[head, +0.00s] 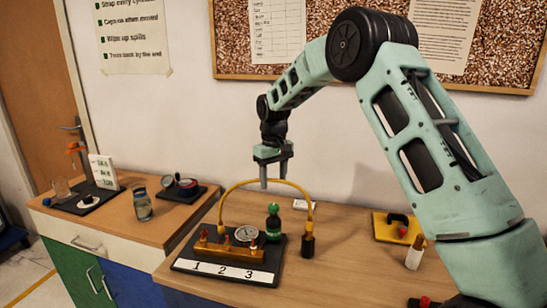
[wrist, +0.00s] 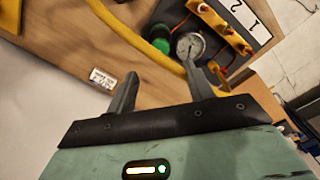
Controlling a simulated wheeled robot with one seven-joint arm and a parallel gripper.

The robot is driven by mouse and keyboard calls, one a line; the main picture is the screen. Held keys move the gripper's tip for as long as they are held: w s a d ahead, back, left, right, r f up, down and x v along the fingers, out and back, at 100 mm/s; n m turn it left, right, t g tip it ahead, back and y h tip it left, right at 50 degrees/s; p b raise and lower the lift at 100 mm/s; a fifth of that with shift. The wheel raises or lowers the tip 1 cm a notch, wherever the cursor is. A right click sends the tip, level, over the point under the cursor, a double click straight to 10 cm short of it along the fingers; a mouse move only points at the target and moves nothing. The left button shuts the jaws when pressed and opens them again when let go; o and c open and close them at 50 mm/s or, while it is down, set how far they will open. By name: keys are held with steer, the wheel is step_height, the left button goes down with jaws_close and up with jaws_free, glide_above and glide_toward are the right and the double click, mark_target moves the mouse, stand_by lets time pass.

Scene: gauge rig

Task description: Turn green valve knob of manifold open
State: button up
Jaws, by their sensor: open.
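The manifold (head: 228,252) is a brass bar with several red-orange fittings on a dark board, behind a white strip numbered 1, 2, 3. It also shows in the wrist view (wrist: 222,25). A green knob-like part (head: 273,210) stands upright at the board's back right, beside a round dial gauge (head: 247,233). From above it is a round green top (wrist: 160,42); its setting cannot be read. My gripper (head: 273,184) is open and empty, pointing down above and behind the green part. In the wrist view, my fingertips (wrist: 160,72) are apart from it.
A yellow hose (head: 262,183) arches from the manifold to a dark fitting (head: 308,243), close to my fingers. A small white label (head: 303,204) lies behind. A yellow tray (head: 398,228) and a white cylinder (head: 415,253) are at right. The wooden tabletop (head: 345,255) between is clear.

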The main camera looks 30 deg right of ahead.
step_height(320, 180, up, 9)
steer(key=b, duration=0.1)
steer(key=shift+f, duration=0.2)
stand_by(0.4)
